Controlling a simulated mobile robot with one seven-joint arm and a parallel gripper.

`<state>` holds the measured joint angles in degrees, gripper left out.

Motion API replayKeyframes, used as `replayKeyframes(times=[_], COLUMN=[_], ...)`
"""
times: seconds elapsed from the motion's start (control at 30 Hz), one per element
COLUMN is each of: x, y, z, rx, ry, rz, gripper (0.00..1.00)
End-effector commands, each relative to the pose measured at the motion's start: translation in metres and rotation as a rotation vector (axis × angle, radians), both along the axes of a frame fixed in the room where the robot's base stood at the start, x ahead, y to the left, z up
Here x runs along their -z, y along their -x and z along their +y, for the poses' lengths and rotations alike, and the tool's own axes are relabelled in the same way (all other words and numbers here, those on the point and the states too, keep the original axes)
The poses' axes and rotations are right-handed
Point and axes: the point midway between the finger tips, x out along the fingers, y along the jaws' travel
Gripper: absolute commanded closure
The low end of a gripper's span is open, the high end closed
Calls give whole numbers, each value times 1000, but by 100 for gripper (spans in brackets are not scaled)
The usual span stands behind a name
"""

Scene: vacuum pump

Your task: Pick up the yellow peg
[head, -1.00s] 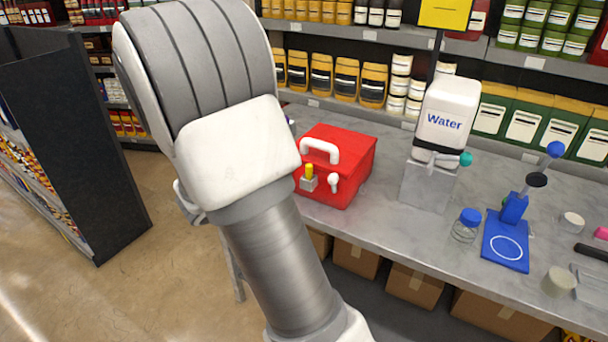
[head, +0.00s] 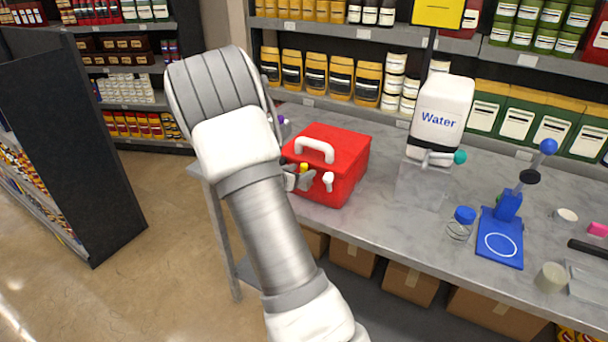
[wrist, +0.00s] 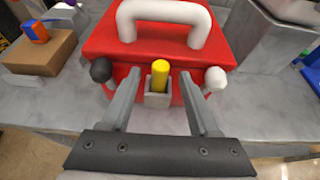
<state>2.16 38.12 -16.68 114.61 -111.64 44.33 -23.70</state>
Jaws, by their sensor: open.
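The yellow peg (wrist: 160,75) stands upright in a small grey holder (wrist: 158,98) at the front of the red box in the wrist view. Its top also shows in the head view (head: 304,168). My gripper (wrist: 160,98) is open, with one finger on each side of the peg and holder and a gap on both sides. In the head view my gripper (head: 298,179) is at the box's front left, and its far parts are hidden by my arm.
The red box (head: 340,150) with a white handle sits on the grey counter (head: 400,237). A black knob (wrist: 102,69) and a white knob (wrist: 215,79) flank the peg. A water container (head: 440,110), a jar (head: 461,223) and a blue stand (head: 503,240) are to the right.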

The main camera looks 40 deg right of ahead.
Motion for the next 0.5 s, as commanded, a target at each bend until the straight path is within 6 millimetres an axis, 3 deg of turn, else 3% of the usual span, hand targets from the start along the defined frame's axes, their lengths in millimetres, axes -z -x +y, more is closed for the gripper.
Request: replayKeyframes(times=[0.23,0.5], x=[1,1], y=[-1,-1], z=[-2,-2], rx=[0,0], ry=[1,0], rz=[-1,-1], gripper=[39,86])
